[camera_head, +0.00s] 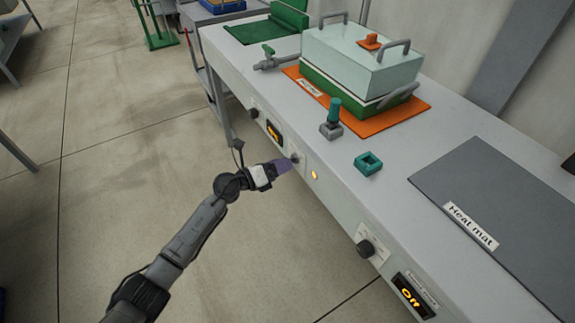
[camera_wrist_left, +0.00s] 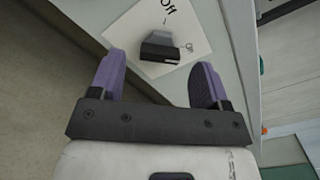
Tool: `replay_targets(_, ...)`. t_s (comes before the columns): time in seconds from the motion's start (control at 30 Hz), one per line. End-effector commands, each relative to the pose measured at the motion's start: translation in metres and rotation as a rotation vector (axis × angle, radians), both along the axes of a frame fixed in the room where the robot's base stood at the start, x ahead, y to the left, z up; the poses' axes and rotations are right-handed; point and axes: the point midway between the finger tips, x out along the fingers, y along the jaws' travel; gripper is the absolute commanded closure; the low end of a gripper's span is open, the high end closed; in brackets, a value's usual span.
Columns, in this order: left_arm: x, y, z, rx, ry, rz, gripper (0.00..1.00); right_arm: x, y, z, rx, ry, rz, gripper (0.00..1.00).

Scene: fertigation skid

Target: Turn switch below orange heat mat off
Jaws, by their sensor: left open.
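The orange heat mat (camera_head: 407,119) lies on the bench, with a lidded green and clear box (camera_head: 355,65) on it. Below it, on the bench's front panel, is a dark grey switch knob (camera_head: 296,158) on a pale plate. The left wrist view shows this knob (camera_wrist_left: 160,48) close up, with "Off" printed at the top of the plate and a smaller mark to the right. My left gripper (camera_head: 287,164) is at the panel, its purple fingers open on either side of the knob; contact cannot be told. My right gripper is out of view.
A yellow lamp (camera_head: 314,175) glows beside the switch. Another knob (camera_head: 254,113) and a lit display (camera_head: 273,133) are to the left. A third knob (camera_head: 366,248) and a display reading "Off" (camera_head: 412,297) are below the grey heat mat (camera_head: 510,195). Open floor lies before the bench.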

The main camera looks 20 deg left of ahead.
Motion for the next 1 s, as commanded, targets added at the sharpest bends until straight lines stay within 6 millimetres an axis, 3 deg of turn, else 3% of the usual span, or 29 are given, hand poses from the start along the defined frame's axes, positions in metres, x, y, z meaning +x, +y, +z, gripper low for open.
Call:
replay_targets(0.23,0.018,-0.014,-0.001,-0.001,0.0,0.001,0.3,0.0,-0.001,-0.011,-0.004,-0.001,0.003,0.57)
replay_targets(0.67,0.021,-0.017,0.0,-0.001,0.001,0.001,0.3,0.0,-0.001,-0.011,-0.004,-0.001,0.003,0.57)
replay_targets(1.0,0.021,-0.017,0.0,-0.001,0.001,0.001,0.62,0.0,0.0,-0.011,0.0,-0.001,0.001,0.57)
